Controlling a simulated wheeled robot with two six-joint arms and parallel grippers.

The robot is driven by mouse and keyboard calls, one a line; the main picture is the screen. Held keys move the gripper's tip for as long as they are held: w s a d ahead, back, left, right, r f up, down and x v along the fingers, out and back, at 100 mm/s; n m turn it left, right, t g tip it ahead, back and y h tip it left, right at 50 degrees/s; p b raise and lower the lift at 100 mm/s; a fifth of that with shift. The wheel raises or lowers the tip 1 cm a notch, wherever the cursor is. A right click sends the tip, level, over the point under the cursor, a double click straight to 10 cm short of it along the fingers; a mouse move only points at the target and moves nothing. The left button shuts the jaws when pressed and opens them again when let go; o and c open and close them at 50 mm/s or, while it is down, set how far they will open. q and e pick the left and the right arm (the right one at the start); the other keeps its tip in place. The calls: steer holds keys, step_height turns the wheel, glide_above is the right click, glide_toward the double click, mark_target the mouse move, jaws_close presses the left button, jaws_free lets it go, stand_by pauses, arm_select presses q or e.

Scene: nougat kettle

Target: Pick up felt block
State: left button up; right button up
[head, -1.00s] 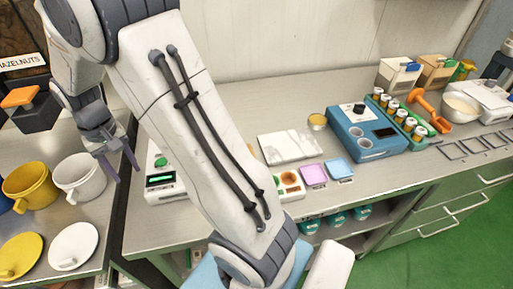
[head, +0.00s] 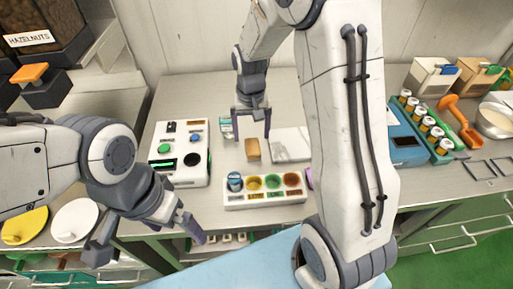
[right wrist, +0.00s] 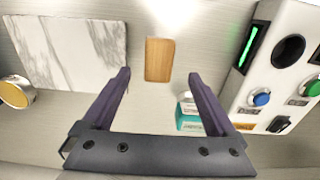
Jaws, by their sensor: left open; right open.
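A small tan block with a wood-like top, the likely felt block (head: 253,149), lies flat on the grey counter, left of the marble slab. It also shows in the right wrist view (right wrist: 158,60), ahead of and between the fingers. My right gripper (head: 252,136) is open and empty, pointing down just behind and above the block. In the right wrist view its two purple-grey fingers (right wrist: 158,76) are wide apart, with nothing between them. My left gripper (head: 148,248) is open and empty at the lower left, in front of the counter edge. Any felt underside of the block is hidden.
A white marble slab (head: 291,145) lies right of the block. A four-cup colour tray (head: 264,197) stands in front. A white device with buttons (head: 180,153) stands left. A small teal-and-white container (right wrist: 188,118) sits near my right finger.

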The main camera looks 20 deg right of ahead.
mark_target(253, 145)
steer(key=shift+s+f+p, duration=0.2)
steer(key=shift+f+p, duration=0.4)
steer(key=shift+f, duration=2.35)
steer(key=c, duration=1.5)
